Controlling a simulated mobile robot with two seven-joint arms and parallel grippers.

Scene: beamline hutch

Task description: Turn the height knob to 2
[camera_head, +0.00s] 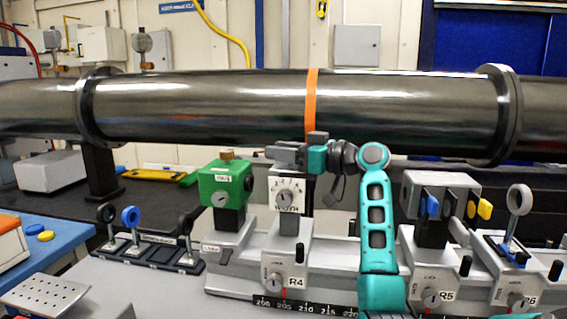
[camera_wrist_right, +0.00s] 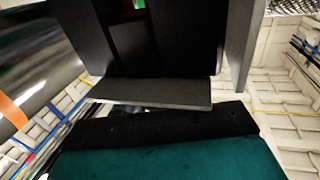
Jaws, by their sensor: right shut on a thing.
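A module with a white numbered dial face (camera_head: 287,196) stands on the carrier marked R4 (camera_head: 284,276). Its small pointer and lettering are too small to read surely. My right gripper (camera_head: 287,155) is directly above this module, reaching in from the right with its fingers pointing left. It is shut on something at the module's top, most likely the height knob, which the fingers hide. In the right wrist view the dark fingers (camera_wrist_right: 150,50) fill the upper middle, and the held part cannot be made out. My left gripper is not in view.
A green box (camera_head: 222,184) with a brass knob stands close left of the dial module. A large dark pipe (camera_head: 220,105) with an orange band runs just behind and above my gripper. Carrier R5 (camera_head: 436,292) and a ring holder (camera_head: 519,200) stand to the right.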

